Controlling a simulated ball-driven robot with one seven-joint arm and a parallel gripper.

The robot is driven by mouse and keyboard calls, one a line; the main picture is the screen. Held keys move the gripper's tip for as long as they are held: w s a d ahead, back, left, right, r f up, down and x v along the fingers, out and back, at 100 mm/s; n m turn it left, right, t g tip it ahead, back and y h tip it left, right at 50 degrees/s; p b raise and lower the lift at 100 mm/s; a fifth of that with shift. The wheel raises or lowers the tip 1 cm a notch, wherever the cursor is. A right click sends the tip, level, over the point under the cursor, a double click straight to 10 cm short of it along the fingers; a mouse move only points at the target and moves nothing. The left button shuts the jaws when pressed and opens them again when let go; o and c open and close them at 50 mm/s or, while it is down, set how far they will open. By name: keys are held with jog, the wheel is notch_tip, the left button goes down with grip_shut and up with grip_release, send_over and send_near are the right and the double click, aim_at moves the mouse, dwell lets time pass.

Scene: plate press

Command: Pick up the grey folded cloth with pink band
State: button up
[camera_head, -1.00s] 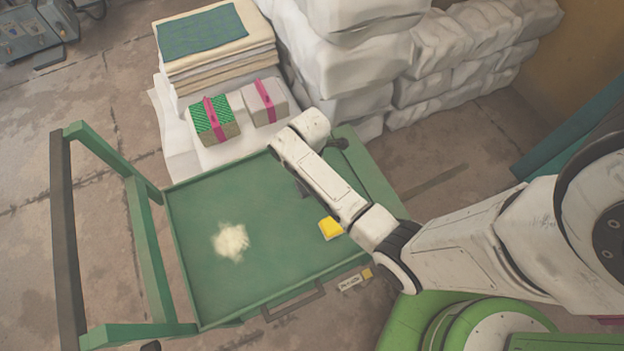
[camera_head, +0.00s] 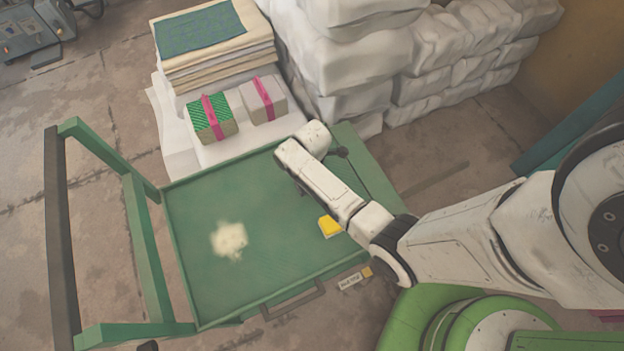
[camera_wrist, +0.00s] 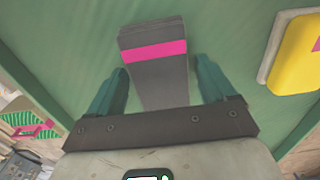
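The grey folded cloth with pink band (camera_wrist: 160,78) lies on the green trolley bed (camera_head: 200,205), seen in the wrist view. In the head view my arm hides it. My gripper (camera_wrist: 161,65) is open, with its two teal fingers on either side of the cloth as the wrist view sees it. A narrow gap shows between each finger and the cloth. Whether the fingertips are down beside the cloth or still above it, I cannot tell.
A yellow block (camera_head: 330,226) lies on the trolley near the cloth. A pale pile (camera_head: 229,239) lies further left. Behind, a green-patterned bundle (camera_head: 201,118) and a pale bundle (camera_head: 258,107), both pink-banded, sit on a white stack. White sacks (camera_head: 345,60) stand behind.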

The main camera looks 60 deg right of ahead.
jog(key=c, duration=0.8)
jog(key=shift+c, duration=0.2)
jog(key=shift+r, duration=0.55)
notch_tip(320, 180, up, 3)
jog(key=shift+s+f+p, duration=0.1)
jog(key=shift+f+p, duration=0.1)
jog(key=shift+p, duration=0.35)
jog(key=s+a+r+p, duration=0.1)
jog(key=s+r, duration=0.3)
jog(key=shift+a+r, duration=0.25)
jog(key=shift+r, duration=0.1)
jog(key=s+a+r, duration=0.1)
jog(key=s, duration=0.2)
jog(key=s+a+r, duration=0.1)
jog(key=s+r, duration=0.1)
jog(key=s, duration=0.1)
jog(key=s+a+r+p, duration=0.1)
jog(key=s, duration=0.2)
jog(key=shift+r, duration=0.3)
